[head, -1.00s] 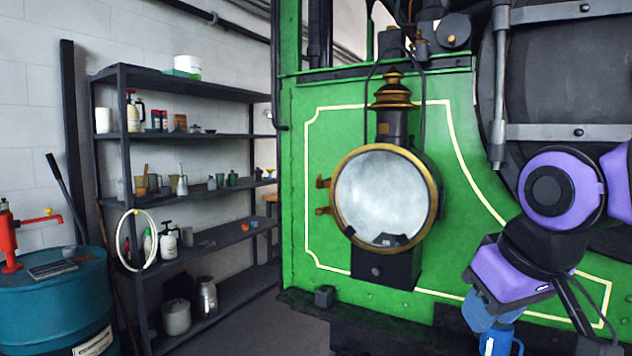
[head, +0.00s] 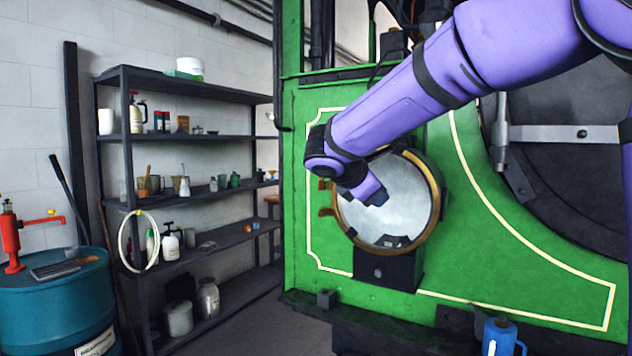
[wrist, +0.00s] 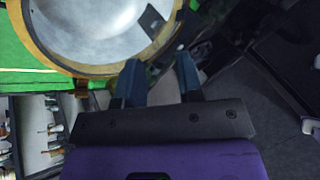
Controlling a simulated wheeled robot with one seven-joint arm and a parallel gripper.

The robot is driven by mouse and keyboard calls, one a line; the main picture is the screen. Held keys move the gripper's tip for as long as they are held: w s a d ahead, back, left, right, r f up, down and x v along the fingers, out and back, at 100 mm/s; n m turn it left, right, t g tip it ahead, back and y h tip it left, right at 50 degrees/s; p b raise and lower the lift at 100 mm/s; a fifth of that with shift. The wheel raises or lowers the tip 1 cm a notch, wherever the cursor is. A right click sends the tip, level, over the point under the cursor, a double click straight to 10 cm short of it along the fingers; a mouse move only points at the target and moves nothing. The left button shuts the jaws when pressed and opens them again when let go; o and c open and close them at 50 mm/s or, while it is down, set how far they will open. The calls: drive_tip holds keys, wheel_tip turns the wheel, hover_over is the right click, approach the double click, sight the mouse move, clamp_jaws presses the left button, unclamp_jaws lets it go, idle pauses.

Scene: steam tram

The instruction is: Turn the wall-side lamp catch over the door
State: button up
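The lamp (head: 412,205) has a brass-rimmed round glass door and sits on the green tram front. Two small brass fittings, an upper one (head: 325,185) and a lower one (head: 326,211), stick out from its left, wall-side rim. I cannot tell which is the catch. My gripper (head: 376,197) is in front of the left part of the glass. In the wrist view my gripper (wrist: 158,72) is open, with two blue fingers apart and nothing between them. The lamp rim (wrist: 100,69) lies just beyond the fingertips, with brass bits (wrist: 82,88) beside it; contact is unclear.
A dark shelf rack (head: 190,138) with bottles and pots stands along the wall on the left. A teal drum (head: 55,300) with a red pump is at far left. A blue jug (head: 500,335) is at lower right. Open floor lies between rack and tram.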

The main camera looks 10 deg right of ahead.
drive_tip(key=w+a+n+t+h, duration=0.25)
drive_tip(key=w+a+n, duration=0.35)
drive_tip(key=w, duration=0.4)
drive_tip(key=n+t, duration=0.4)
approach(320, 183)
drive_tip(key=x, duration=0.8)
drive_tip(key=shift+w+r, duration=0.4)
drive_tip(key=shift+r, duration=0.05)
drive_tip(key=shift+c, duration=0.5)
clamp_jaws()
